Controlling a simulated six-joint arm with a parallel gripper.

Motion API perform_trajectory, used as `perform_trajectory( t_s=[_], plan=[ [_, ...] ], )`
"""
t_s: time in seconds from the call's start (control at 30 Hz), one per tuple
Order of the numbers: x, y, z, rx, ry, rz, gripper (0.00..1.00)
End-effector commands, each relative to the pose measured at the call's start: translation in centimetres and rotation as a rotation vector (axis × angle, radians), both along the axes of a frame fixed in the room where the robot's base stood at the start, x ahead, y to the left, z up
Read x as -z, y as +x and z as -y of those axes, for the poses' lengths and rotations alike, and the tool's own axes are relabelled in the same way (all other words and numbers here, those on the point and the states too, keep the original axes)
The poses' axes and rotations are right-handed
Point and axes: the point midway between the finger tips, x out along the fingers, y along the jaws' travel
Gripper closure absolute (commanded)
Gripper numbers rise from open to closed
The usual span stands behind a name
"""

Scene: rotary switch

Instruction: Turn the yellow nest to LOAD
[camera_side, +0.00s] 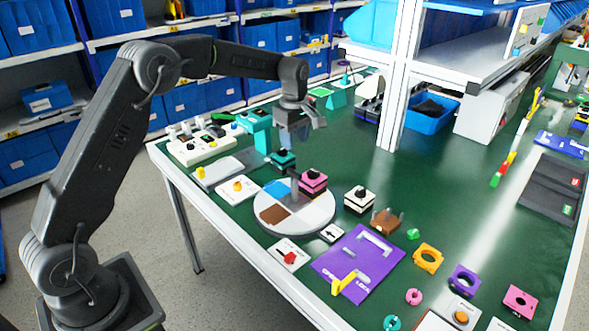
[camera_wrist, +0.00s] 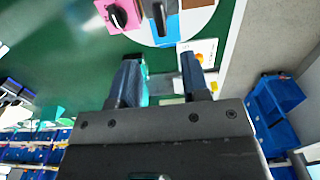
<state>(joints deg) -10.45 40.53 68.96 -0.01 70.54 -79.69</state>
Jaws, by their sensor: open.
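A round turntable (camera_side: 310,217) lies on the green table, with blue (camera_side: 277,189), brown (camera_side: 273,214) and pale sectors. No yellow nest can be made out on it, and no LOAD label is readable. A dark upright piece (camera_wrist: 157,12) shows near the blue sector. My gripper (camera_side: 295,137) hangs behind the turntable, above a teal block with a dark top (camera_side: 283,160). Its fingers (camera_wrist: 160,78) are apart, with nothing held between them.
A white block with a black knob (camera_side: 359,199) and a brown piece (camera_side: 387,221) stand right of the turntable. A purple plate with a yellow handle (camera_side: 357,265) lies in front. The table's right middle is mostly clear.

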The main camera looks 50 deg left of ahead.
Motion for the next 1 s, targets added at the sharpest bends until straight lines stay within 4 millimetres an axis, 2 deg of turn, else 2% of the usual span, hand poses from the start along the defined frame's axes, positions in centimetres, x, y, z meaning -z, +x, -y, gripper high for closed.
perform_trajectory(
  t_s=[0.1,0.3,0.5,0.9,1.0],
  plan=[
    [2.7,-0.1,0.0,0.001,-0.001,-0.005,0.57],
    [6.6,-0.1,0.0,0.002,-0.001,-0.004,0.57],
    [9.1,-0.1,0.0,0.002,0.000,-0.002,0.57],
    [9.8,0.0,0.0,0.002,0.000,0.001,0.57],
    [9.8,0.0,0.0,0.002,0.000,0.001,0.65]
  ],
)
